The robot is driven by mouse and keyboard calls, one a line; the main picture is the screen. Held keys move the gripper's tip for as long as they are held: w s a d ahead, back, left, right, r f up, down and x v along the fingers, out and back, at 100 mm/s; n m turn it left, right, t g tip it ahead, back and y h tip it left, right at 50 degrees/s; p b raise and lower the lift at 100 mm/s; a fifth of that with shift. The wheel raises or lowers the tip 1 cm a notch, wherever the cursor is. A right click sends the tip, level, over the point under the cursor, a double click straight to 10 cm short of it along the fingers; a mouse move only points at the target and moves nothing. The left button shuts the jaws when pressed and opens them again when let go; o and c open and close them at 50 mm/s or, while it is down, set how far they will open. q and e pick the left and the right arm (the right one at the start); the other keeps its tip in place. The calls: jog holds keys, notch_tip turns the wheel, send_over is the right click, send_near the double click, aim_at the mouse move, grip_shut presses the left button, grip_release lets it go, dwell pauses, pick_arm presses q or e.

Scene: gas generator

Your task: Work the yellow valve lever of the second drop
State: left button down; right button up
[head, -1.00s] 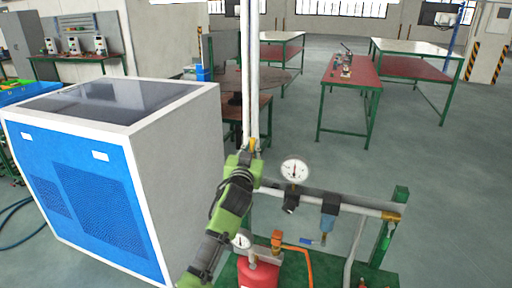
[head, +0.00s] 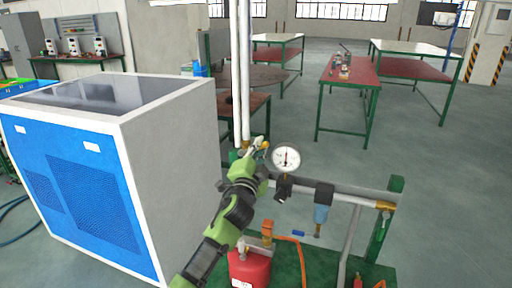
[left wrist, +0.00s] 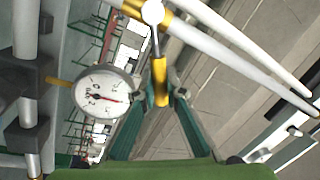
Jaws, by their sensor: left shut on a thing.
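The yellow valve lever (left wrist: 160,82) sits between the fingers of my left gripper (left wrist: 158,98) in the left wrist view, and the gripper is shut on it. The lever hangs from a valve with a yellow body (left wrist: 178,22) on a white pipe (left wrist: 225,62). In the head view my left gripper (head: 258,147) is at the foot of two white vertical pipes (head: 240,80), just left of the round gauge. Only a small yellow part shows there, and the fingers hide most of the valve. My right gripper is not in view.
A round pressure gauge (head: 286,158) stands close right of the gripper. A grey horizontal pipe (head: 350,192) carries a blue-bowled filter (head: 322,207). A red tank (head: 249,268) is below. A large blue-and-white cabinet (head: 160,170) stands left. Open floor lies right.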

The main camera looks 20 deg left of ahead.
pick_arm(q)
jog(key=shift+d+f+m+h+b, duration=0.2)
jog(key=shift+f+m+h+b, duration=0.35)
jog(key=shift+m, duration=0.7)
jog(key=shift+d+f+m+h+b, duration=0.2)
jog(key=shift+f+m, duration=0.65)
jog(key=shift+m, duration=0.45)
jog(key=shift+d+f+m+h+b, duration=0.2)
jog(key=shift+f+m+h+b, duration=0.35)
jog(key=shift+m, duration=0.7)
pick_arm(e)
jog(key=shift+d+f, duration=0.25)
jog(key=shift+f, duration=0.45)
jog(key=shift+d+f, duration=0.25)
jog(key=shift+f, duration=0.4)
pick_arm(q)
jog(key=shift+f, duration=0.2)
jog(key=c, duration=2.1)
grip_release()
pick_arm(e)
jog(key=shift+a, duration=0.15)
pick_arm(q)
jog(key=s, duration=0.4)
jog(key=s+f, duration=0.1)
jog(key=s, duration=0.3)
jog(key=s+f, duration=0.1)
jog(key=s, duration=0.3)
jog(key=shift+a+f, duration=0.15)
jog(key=shift+a, duration=0.1)
